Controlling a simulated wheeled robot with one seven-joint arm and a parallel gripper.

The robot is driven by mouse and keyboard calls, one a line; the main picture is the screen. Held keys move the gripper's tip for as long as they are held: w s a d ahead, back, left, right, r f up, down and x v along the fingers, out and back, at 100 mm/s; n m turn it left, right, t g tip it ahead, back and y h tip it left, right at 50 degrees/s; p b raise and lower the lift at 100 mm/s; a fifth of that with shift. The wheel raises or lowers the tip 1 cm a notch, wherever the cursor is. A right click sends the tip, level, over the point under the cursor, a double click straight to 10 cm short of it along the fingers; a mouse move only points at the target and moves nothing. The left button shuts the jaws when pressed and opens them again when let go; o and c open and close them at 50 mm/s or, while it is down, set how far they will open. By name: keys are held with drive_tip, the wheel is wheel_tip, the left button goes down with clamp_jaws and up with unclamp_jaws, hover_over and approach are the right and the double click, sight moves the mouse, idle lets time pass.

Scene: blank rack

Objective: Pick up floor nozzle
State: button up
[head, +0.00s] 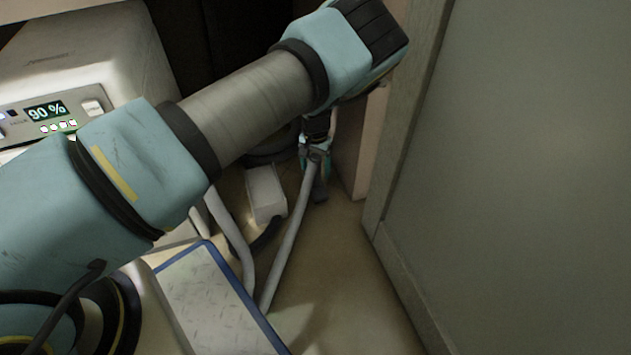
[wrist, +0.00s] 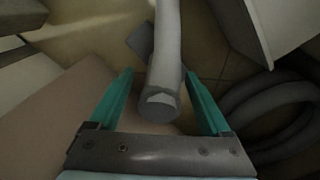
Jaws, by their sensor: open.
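A long grey tube (head: 288,232), which seems to be the floor nozzle, rises at a slant from near the blue-edged panel to my gripper (head: 314,150). In the wrist view my gripper (wrist: 162,100) is open, with its teal fingers on either side of the tube's blunt end (wrist: 160,107). Gaps show on both sides, so the fingers look apart from it. A small dark piece (wrist: 140,40) is partly hidden behind the tube. It seems to be the dark piece below my gripper in the head view (head: 320,190). I cannot tell whether it joins the tube.
A pale box (head: 265,194) stands left of the tube, and dark coiled hose (wrist: 278,105) lies at the right in the wrist view. A blue-edged panel (head: 212,300) is in front. A grey-green wall or door (head: 530,170) bounds the right. Tan floor (head: 345,290) is clear between.

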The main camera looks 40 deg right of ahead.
clamp_jaws()
idle(0.6)
idle(0.8)
